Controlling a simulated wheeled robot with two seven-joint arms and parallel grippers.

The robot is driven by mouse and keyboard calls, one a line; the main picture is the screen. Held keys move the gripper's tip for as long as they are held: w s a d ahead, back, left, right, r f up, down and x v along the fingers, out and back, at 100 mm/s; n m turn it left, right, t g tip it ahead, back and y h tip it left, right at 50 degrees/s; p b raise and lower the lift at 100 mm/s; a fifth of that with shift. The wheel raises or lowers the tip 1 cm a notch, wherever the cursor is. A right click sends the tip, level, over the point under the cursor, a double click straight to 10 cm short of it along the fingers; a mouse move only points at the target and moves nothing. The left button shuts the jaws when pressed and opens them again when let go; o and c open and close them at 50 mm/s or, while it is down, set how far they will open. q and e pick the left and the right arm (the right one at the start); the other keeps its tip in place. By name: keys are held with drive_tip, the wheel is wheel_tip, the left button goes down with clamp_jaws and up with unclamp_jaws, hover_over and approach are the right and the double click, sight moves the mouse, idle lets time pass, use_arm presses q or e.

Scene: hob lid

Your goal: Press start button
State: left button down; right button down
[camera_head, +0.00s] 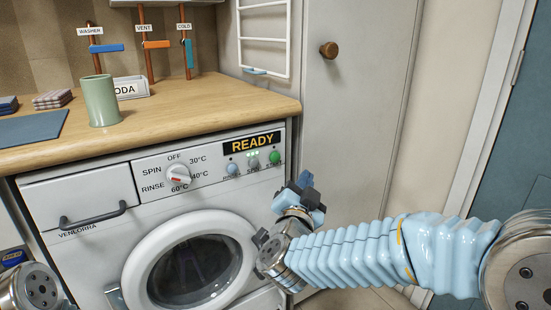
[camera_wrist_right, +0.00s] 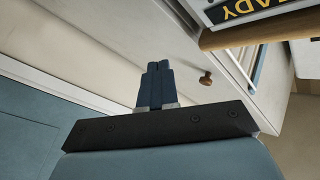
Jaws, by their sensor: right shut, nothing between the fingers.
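The washing machine (camera_head: 90,188) stands under the wooden counter. At the right of its panel is a green round button (camera_head: 275,157), with a label below it that is partly hidden and too small to read surely. My left gripper is out of view.
A dial (camera_head: 178,175) and a drawer handle (camera_head: 92,216) are left of the buttons. The round door (camera_head: 143,262) is below. A green cup (camera_head: 101,101) stands on the counter (camera_head: 190,105). A cabinet with a wooden knob (camera_head: 329,50) rises at the right.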

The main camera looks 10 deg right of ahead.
sight(275, 157)
drive_tip(key=shift+w, duration=0.1)
drive_tip(key=shift+w+a+p, duration=0.25)
drive_tip(key=shift+w+a, duration=0.25)
drive_tip(key=shift+w, duration=0.85)
drive_tip(key=shift+w+a+p, duration=0.25)
drive_tip(key=shift+w+a, duration=0.3)
drive_tip(key=shift+w, duration=0.8)
drive_tip(key=shift+w+a+p, duration=0.25)
drive_tip(key=shift+w+a, duration=0.25)
drive_tip(key=shift+w, duration=0.85)
drive_tip(key=shift+w+a, duration=0.1)
drive_tip(key=shift+w, duration=0.25)
